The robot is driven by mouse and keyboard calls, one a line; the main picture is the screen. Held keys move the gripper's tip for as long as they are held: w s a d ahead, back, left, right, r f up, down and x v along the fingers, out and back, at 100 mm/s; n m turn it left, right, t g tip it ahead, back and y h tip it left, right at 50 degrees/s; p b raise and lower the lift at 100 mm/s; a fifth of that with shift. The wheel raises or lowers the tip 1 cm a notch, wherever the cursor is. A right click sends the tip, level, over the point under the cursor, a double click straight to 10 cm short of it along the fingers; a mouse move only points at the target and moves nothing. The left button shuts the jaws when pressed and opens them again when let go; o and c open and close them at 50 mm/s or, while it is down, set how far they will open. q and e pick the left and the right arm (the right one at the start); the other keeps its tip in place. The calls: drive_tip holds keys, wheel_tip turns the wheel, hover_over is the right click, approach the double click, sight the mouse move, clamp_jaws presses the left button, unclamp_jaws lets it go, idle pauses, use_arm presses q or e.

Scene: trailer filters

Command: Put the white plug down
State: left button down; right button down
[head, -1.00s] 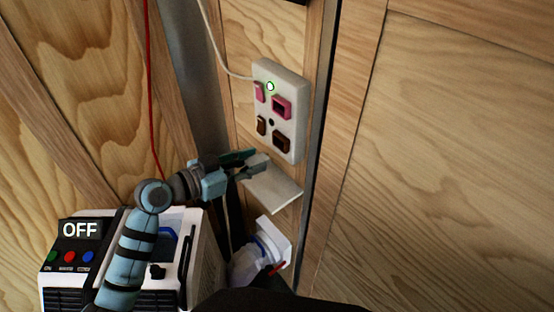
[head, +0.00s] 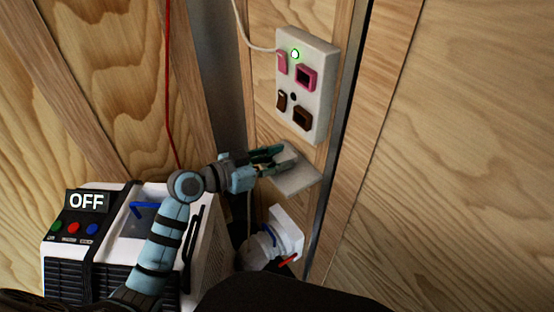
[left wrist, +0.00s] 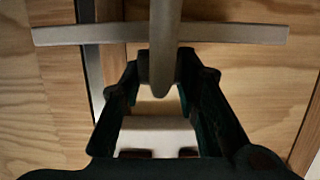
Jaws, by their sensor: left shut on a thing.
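My right gripper is out of view.
The socket panel (head: 321,82) has a lit green ring, pink and brown parts, and a white cable (head: 242,27). A white pipe fitting (head: 287,232) with a red lever is below the shelf. A white machine reading OFF (head: 87,202) stands at the left.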

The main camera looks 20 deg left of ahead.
use_arm(q)
drive_tip(key=shift+f+b, duration=0.35)
drive_tip(key=shift+f, duration=0.15)
drive_tip(key=c, duration=1.2)
unclamp_jaws()
drive_tip(key=shift+s+d, duration=0.1)
